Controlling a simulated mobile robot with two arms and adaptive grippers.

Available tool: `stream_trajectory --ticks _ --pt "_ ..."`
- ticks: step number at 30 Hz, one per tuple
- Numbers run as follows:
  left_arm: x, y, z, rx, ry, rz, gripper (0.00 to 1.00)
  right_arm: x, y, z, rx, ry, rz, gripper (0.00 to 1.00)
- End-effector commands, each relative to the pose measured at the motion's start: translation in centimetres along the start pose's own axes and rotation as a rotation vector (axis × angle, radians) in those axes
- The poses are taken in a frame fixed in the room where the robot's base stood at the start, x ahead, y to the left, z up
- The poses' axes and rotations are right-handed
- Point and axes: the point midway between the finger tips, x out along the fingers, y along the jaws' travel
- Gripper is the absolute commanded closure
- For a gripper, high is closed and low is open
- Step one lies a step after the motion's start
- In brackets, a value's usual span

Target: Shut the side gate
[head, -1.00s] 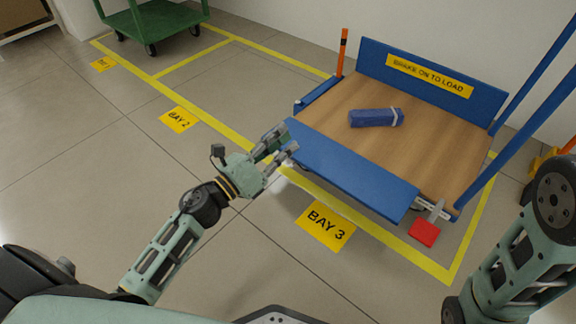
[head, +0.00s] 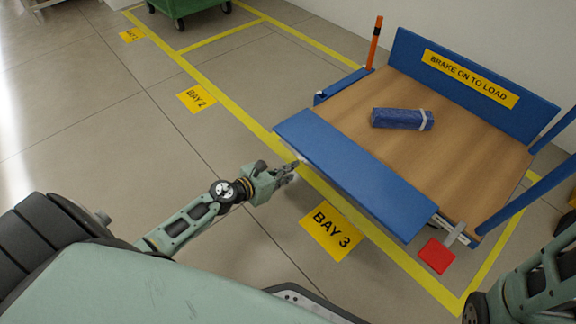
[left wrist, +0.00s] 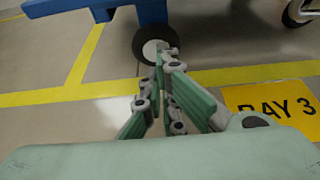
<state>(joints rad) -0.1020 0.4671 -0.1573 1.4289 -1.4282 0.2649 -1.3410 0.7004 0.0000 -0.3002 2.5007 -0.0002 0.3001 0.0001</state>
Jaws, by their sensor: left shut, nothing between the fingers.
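The cart's blue side gate (head: 345,170) runs along the near edge of the wooden deck. It is a flat panel that leans outward from the deck; its exact angle I cannot tell. My left gripper (head: 292,172) is shut and empty, beside the gate's outer edge near its left end. I cannot tell whether it touches the gate. In the left wrist view my shut fingers (left wrist: 165,60) point toward a dark cart wheel (left wrist: 150,42), with blue cart parts (left wrist: 90,8) above left. My right gripper is outside the view; only its arm shows at bottom right.
A blue wrapped bundle (head: 402,119) lies on the deck (head: 440,150). An upright blue end panel (head: 480,85) stands behind it. An orange post (head: 374,42) and red pedal (head: 437,256) flank the cart. Floor left of the cart is clear; a green cart (head: 185,8) stands far back.

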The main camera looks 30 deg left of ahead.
Motion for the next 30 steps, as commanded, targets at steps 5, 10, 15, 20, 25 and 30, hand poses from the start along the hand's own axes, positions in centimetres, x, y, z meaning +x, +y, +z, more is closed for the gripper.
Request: stream_trajectory --ticks 5,10,15,20,25,30 --pt "-1.4 0.0 3.0 0.004 0.0 0.0 1.0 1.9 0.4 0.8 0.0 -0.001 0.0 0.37" --pt "-1.6 0.0 3.8 0.001 0.0 0.0 1.0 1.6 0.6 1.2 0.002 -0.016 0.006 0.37" --pt "-1.6 0.0 3.8 0.0 0.0 0.0 1.0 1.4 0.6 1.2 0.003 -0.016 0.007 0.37" --pt "-1.6 0.0 3.8 0.0 0.0 0.0 1.0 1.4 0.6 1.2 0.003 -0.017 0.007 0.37" --pt "-1.8 0.1 4.0 0.0 0.006 0.0 1.0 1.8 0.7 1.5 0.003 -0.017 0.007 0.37" --pt "-2.3 0.6 4.7 0.002 0.031 0.0 1.0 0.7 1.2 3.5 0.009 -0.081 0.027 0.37"
